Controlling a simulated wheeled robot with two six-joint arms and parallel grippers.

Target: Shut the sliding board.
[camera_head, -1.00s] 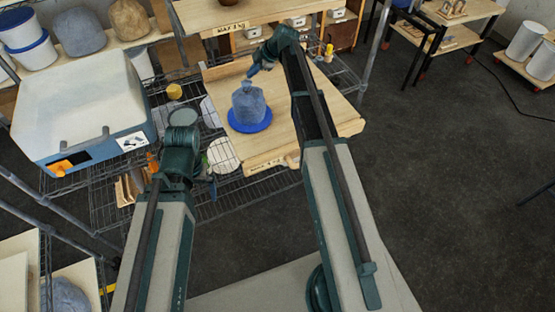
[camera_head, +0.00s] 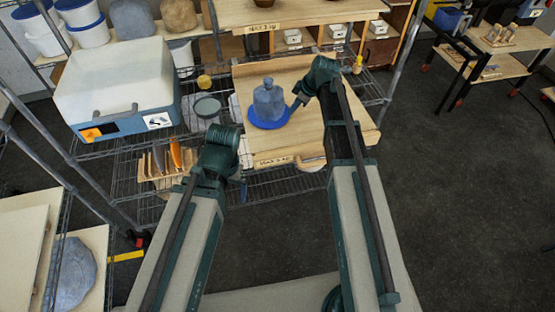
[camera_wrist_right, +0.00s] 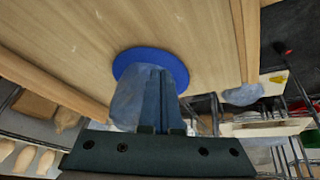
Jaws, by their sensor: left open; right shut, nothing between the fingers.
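The sliding board (camera_head: 290,141) is a pale wooden board that sticks out from the wire shelf toward me; it also fills much of the right wrist view (camera_wrist_right: 80,45). A blue-grey lump with a narrow top (camera_head: 268,99) stands on a round blue disc (camera_head: 263,123) on the board. My right gripper (camera_head: 298,104) is shut and empty, just right of the lump over the board. In the wrist view its fingers (camera_wrist_right: 160,85) cover part of the lump and disc; I cannot tell whether they touch. My left gripper (camera_head: 243,188) is open, left of the board's front edge and lower.
A large blue and white box (camera_head: 115,90) stands on the shelf at left. Orange and wooden pieces (camera_head: 170,160) stand in a rack below it. A wooden shelf (camera_head: 290,12) is above the board. Open dark floor (camera_head: 460,200) lies at right.

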